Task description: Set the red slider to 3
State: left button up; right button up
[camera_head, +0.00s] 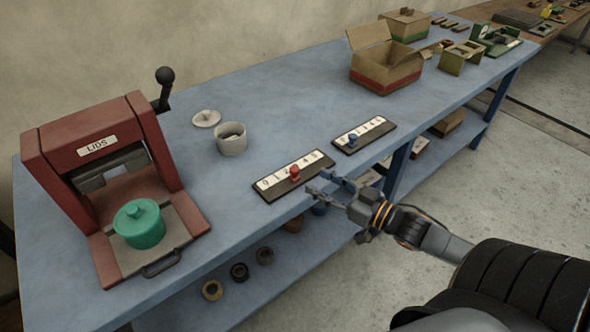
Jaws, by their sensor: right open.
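The red slider (294,172) is an upright red knob on a dark board with a white numbered scale (266,184), near the front edge of the blue bench. The knob stands around the middle of the scale. The digits are too small to read for certain, so I cannot tell its exact number. My right gripper (320,186) is open and empty, just to the right of the knob and at the bench's front edge, apart from the knob. My left gripper is not in view.
A similar board with a blue knob (353,138) lies just behind to the right. A red press marked LIDS (60,175) holding a green lidded pot (138,224) stands at left. A white jar (231,141) and an open cardboard box (385,70) stand farther back.

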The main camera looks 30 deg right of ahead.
aim_at(295, 169)
jog(key=x, duration=0.8)
jog(key=shift+w+f, duration=0.1)
grip_shut()
